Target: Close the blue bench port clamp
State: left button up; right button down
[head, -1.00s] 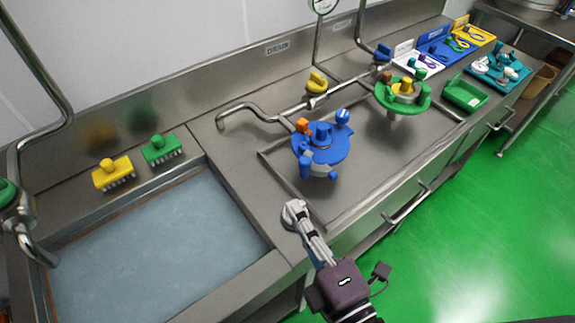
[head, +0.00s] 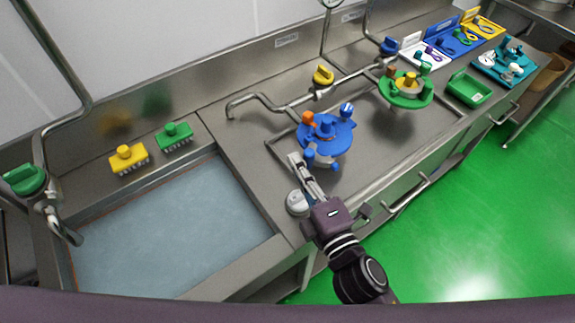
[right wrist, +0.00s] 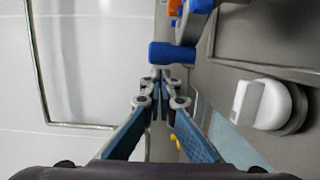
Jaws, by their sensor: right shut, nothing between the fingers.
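The blue bench port (head: 336,139) is a round blue lid with blue knobs and an orange knob, standing on the steel bench. A blue cylindrical handle (head: 309,154) sticks out at its near side; it shows large in the right wrist view (right wrist: 172,53). Whether it is the clamp's lever, and how far it is closed, I cannot tell. My right gripper (head: 295,158) is shut and empty, its tips just left of this handle. In the right wrist view the closed fingertips (right wrist: 161,76) lie just below the handle; contact is unclear. My left gripper is out of view.
A white round knob (head: 297,203) sits on the bench beside my right gripper. A green port (head: 420,98) stands farther right, near a green tray (head: 468,89). A pipe with a yellow valve handle (head: 323,75) runs behind. A water-filled sink (head: 180,230) is at left.

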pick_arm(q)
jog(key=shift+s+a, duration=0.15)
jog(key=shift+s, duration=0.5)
pick_arm(e)
jog(key=shift+d, duration=0.4)
